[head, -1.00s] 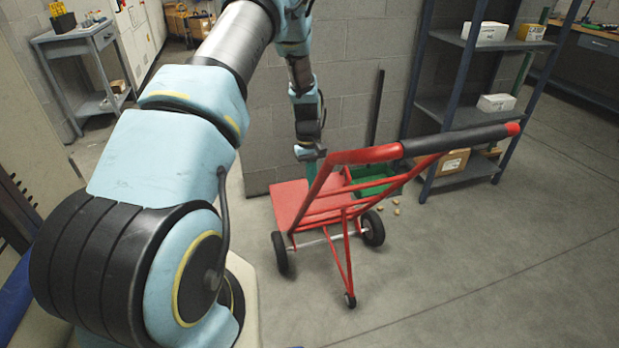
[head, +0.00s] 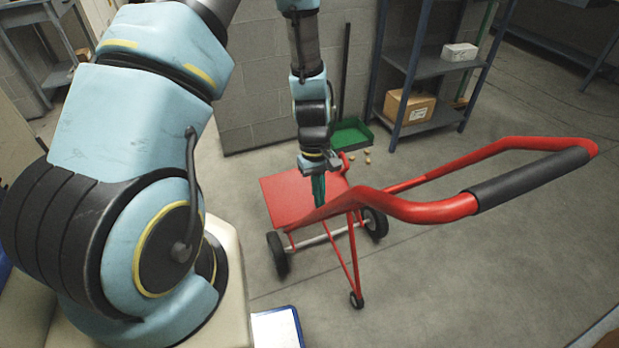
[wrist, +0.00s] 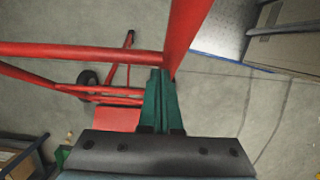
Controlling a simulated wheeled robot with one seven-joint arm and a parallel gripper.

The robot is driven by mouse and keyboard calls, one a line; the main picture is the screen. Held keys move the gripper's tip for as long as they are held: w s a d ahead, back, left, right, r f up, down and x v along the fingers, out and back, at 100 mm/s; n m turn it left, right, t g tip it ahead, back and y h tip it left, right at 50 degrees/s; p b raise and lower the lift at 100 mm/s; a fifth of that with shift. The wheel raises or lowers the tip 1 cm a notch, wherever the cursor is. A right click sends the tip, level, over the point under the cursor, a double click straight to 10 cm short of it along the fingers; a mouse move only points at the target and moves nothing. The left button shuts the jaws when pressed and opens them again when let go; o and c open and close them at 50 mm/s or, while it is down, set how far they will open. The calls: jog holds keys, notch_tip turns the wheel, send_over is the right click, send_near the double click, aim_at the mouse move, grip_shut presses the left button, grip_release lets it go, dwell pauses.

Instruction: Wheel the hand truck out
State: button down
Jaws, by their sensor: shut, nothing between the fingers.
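The red hand truck (head: 414,207) stands tilted on its wheels on the concrete floor, with its black grip (head: 530,180) toward the right and its red toe plate (head: 300,197) toward the wall. My gripper (head: 319,200) points down over the truck, close to the left bend of its red frame. Its green fingers are together with nothing between them. In the wrist view the fingers (wrist: 160,100) reach toward a red frame tube (wrist: 90,51); whether they touch it I cannot tell.
A grey shelf (head: 428,68) with a cardboard box (head: 408,106) stands behind. A green dustpan (head: 351,134) and several small brown bits lie near the wall. A blue-edged white panel (head: 277,328) lies low by my base. The floor at right is clear.

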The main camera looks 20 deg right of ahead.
jog(key=shift+s+d, duration=0.15)
jog(key=shift+s, duration=1.25)
